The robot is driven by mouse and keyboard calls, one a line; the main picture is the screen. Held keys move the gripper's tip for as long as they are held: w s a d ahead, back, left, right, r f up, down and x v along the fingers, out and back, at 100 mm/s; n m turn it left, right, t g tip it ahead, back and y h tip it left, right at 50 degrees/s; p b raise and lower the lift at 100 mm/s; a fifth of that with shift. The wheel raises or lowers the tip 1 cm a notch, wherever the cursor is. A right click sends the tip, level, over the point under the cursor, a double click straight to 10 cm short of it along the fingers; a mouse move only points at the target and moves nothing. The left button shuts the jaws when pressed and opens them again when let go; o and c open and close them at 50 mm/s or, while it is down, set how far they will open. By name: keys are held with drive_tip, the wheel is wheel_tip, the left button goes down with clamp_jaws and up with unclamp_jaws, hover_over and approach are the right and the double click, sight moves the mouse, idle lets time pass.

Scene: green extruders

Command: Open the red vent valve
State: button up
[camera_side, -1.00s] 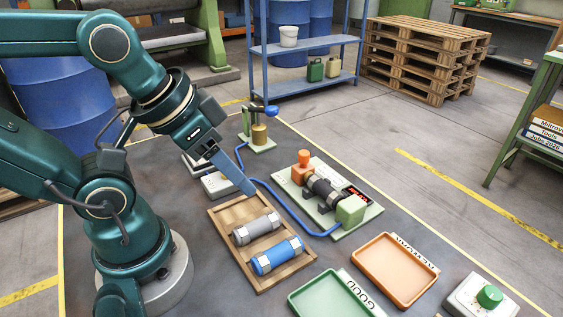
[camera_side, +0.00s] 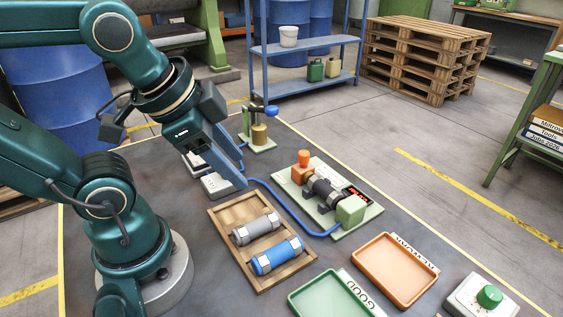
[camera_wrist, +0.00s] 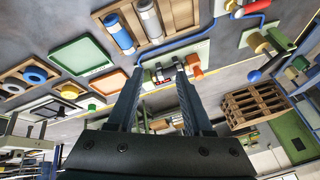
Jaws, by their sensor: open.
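My gripper (camera_side: 240,168) points down above the bench, left of the fixture; its two fingers are apart and empty, also in the wrist view (camera_wrist: 159,69). A green stand with a brass cylinder (camera_side: 259,133) and a blue-ended handle (camera_side: 271,111) stands behind it. Another small red part (camera_wrist: 238,13) is at the top edge near the blue hose. Neither shows clearly in the side view. My gripper touches neither.
A blue hose (camera_side: 280,200) runs to the fixture (camera_side: 349,211), which has an orange upright handle (camera_side: 304,158) and holds a dark cylinder. A wooden tray (camera_side: 222,217) holds a grey and a blue cylinder. Orange (camera_side: 362,278) and green (camera_side: 297,302) trays lie in front.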

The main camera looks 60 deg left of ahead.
drive_tip(key=w+a+f+m+g+y, duration=0.2)
drive_tip(key=w+a+m+g, duration=0.15)
drive_tip(key=a+m, duration=0.4)
drive_tip(key=w+a+f+m+g+y, duration=0.1)
drive_tip(key=w+a+m+g+y, duration=0.2)
drive_tip(key=a+m, duration=0.45)
drive_tip(key=shift+n+g+h, duration=0.5)
drive_tip(key=shift+n+g, duration=0.15)
drive_tip(key=shift+n, duration=0.05)
drive_tip(key=shift+w+a+x, duration=0.15)
drive_tip(key=shift+a+x, duration=0.05)
drive_tip(key=shift+x, duration=1.35)
drive_tip(key=shift+w+a+x, duration=0.15)
drive_tip(key=shift+a+x, duration=0.05)
drive_tip(key=shift+x, duration=1.4)
drive_tip(key=shift+w+a+x, duration=0.1)
drive_tip(key=shift+a+x, duration=0.15)
drive_tip(key=shift+x, duration=1.3)
drive_tip(key=shift+r, duration=0.2)
clamp_jaws()
